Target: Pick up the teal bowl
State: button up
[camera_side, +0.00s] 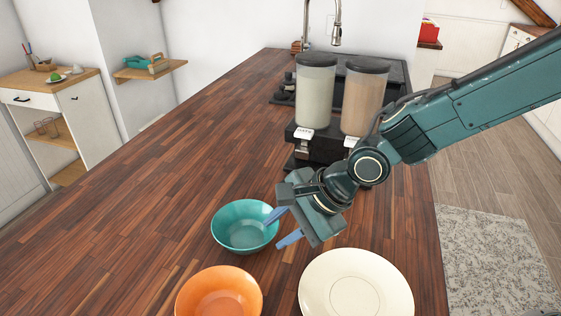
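The teal bowl (236,228) stands upright on the dark wooden counter, near the middle of the side view. My gripper (281,228) is at the bowl's right side, tilted down to the left. Its two blue fingers are spread apart with nothing between them. The upper finger overlaps the bowl's right rim in the picture. The lower finger is just right of the bowl, over the counter. I cannot tell whether a finger touches the bowl.
An orange bowl (218,296) and a cream plate (352,290) stand close by at the front. A dispenser with two canisters (316,92) stands behind my gripper. The wooden counter (130,210) is clear to the left of the teal bowl.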

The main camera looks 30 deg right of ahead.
aim_at(269, 239)
jog(key=shift+f, duration=0.1)
jog(key=shift+x, duration=2.55)
jog(key=shift+f, duration=0.1)
grip_shut()
